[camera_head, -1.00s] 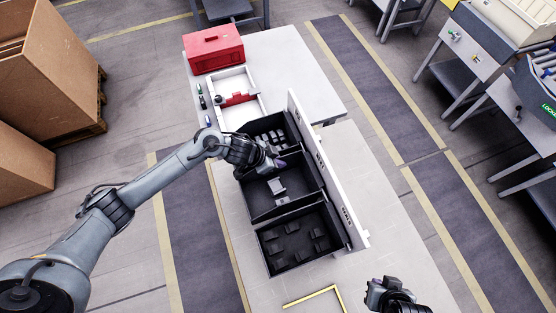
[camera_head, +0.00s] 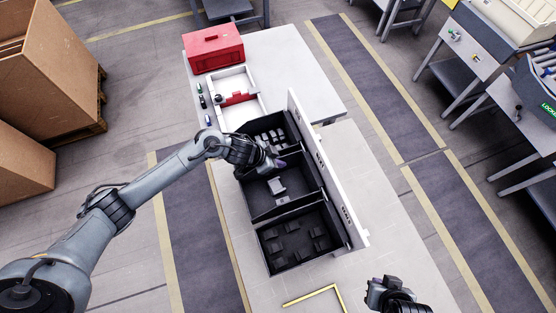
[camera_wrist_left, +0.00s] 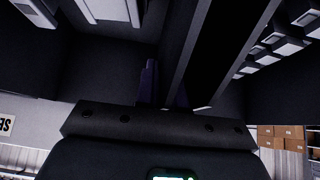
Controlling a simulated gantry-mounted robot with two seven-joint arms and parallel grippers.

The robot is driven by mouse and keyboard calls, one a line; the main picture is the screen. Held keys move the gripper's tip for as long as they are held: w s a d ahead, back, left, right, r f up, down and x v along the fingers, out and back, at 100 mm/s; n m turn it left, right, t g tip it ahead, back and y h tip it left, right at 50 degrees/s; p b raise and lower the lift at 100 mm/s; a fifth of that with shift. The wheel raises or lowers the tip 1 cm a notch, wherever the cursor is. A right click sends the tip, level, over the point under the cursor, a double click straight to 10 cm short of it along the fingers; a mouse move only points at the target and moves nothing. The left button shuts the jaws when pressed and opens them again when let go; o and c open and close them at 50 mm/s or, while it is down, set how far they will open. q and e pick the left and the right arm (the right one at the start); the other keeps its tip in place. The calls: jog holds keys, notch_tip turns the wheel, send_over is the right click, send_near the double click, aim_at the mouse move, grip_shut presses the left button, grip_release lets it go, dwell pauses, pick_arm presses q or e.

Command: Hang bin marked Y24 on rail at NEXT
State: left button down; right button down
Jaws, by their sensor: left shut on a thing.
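Three black bins stand in a row against a white upright panel (camera_head: 345,212): a far bin (camera_head: 247,130), a middle bin (camera_head: 258,205) and a near bin (camera_head: 268,262). Each holds dark or grey parts. I cannot read a Y24 mark on any of them. My left gripper (camera_head: 276,163) is at the border of the far and middle bins, shut on a black bin wall (camera_wrist_left: 200,45). I cannot tell which bin that wall belongs to. My right gripper (camera_head: 384,288) hangs at the lower right, apart from the bins; its jaw opening is unclear.
A red toolbox (camera_head: 213,48) and a white tray (camera_head: 226,82) with a red item stand at the far end of the bench. Small bottles (camera_head: 202,100) line its left edge. A yellow corner marking (camera_head: 320,293) lies on the clear near end of the bench.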

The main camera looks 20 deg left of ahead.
pick_arm(q)
jog(key=c, duration=1.2)
grip_release()
jog(key=shift+o, duration=0.2)
jog(key=shift+a, duration=0.1)
jog(key=v, duration=1)
jog(key=shift+s+a+r, duration=0.1)
jog(key=shift+s+r, duration=0.1)
jog(key=shift+r, duration=0.05)
jog(key=shift+r, duration=0.1)
